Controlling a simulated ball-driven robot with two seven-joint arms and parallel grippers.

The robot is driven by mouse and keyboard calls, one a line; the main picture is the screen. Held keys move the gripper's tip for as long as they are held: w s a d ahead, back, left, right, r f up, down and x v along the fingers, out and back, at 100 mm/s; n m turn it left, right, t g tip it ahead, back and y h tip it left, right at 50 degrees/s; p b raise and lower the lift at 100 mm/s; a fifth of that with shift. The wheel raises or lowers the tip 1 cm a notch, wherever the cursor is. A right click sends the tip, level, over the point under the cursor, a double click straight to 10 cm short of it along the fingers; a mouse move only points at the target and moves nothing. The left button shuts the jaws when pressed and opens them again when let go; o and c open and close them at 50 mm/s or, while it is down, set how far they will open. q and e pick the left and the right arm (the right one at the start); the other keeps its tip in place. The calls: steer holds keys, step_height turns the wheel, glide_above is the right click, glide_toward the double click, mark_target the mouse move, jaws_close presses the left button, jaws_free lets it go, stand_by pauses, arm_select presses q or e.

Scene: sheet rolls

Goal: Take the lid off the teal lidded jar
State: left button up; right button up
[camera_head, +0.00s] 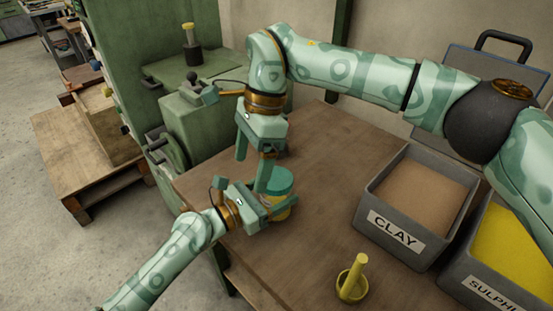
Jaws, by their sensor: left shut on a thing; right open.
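The teal lidded jar (279,181) stands upright on the wooden table near its left corner, with its teal top showing. My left gripper (270,212) comes in from the lower left and is shut on the jar's side, low down. It hides much of the jar's body. My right gripper (254,172) reaches down from above, at the jar's upper left. It is open, with its fingers pointing down; one finger overlaps the jar's left edge in the picture. I cannot tell whether that finger touches the lid.
A grey bin marked CLAY (393,229) and a yellow-filled bin (488,288) stand on the right. A small yellow dish with an upright rod (352,284) is at the front. A green machine (190,100) stands behind left. The table's middle (325,170) is clear.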

steer(key=s+a+r+m+g+y, duration=0.1)
steer(key=a+r+m+y, duration=0.5)
steer(key=a+r+y, duration=0.7)
steer(key=w+r+m+t+y, duration=0.1)
steer(key=w+r+m+t, duration=0.4)
steer(key=m, duration=0.6)
steer(key=w+r+m+t+y, duration=0.2)
steer(key=w+r+m+t, duration=0.1)
steer(key=w+m+t, duration=0.55)
steer(key=w+d+f+m+t+h, duration=0.25)
steer(key=w+m+h, duration=0.3)
steer(key=m, duration=0.85)
steer(key=m+g+h, duration=1.3)
steer(key=m, duration=0.5)
glide_above(276, 178)
steer(key=f, duration=1.7)
steer(key=shift+s+a+f, duration=0.1)
steer(key=shift+a+f, duration=0.2)
steer(key=shift+f, duration=0.1)
steer(key=shift+d+m+t, duration=0.3)
steer(key=shift+d+m, duration=0.05)
steer(key=shift+m, duration=0.1)
steer(key=shift+f, duration=0.25)
steer(key=shift+m, duration=0.3)
step_height(276, 178, down, 8)
steer(key=shift+r, duration=0.25)
